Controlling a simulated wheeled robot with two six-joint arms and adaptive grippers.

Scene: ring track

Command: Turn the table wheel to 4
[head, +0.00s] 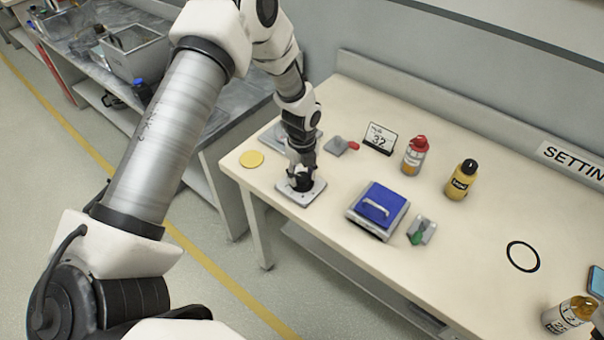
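A square grey plate (292,196) lies near the table's front left edge, with a dark round part on it that seems to be the wheel. My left gripper (302,178) points down right over this dark part and covers most of it. Gripper fingers and dark part merge, so I cannot tell whether the fingers are open or closed on it. No numbers or pointer on the plate can be read.
A black ring (522,256) marks the right.

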